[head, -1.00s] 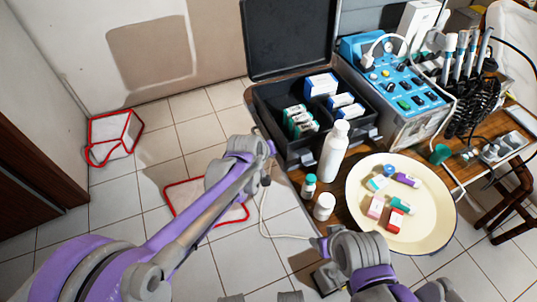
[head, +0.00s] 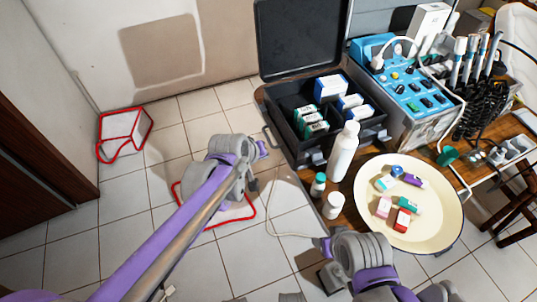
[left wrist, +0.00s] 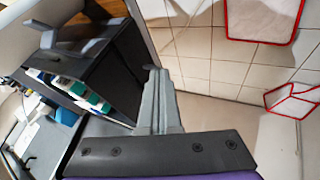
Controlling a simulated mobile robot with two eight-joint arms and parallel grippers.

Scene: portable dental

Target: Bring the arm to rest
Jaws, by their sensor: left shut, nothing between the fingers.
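My left arm (head: 180,222) reaches in from the lower left over the floor, with its wrist (head: 228,160) left of the table. In the left wrist view my left gripper (left wrist: 157,78) is shut and empty, its fingers together. The open black case (left wrist: 115,72) shows beside the fingers there, apart from them as far as I can tell. In the head view the left fingers are hidden by the wrist. My right arm (head: 365,262) is at the bottom centre, by the table's front edge. Its fingers cannot be made out.
The table holds the case (head: 295,135), a white bottle (head: 343,152), two small bottles, a cream basin (head: 440,222) with several small boxes, and a blue dental unit (head: 395,75). A red-edged white bin (head: 124,133) stands on the tiled floor. The floor at left is mostly clear.

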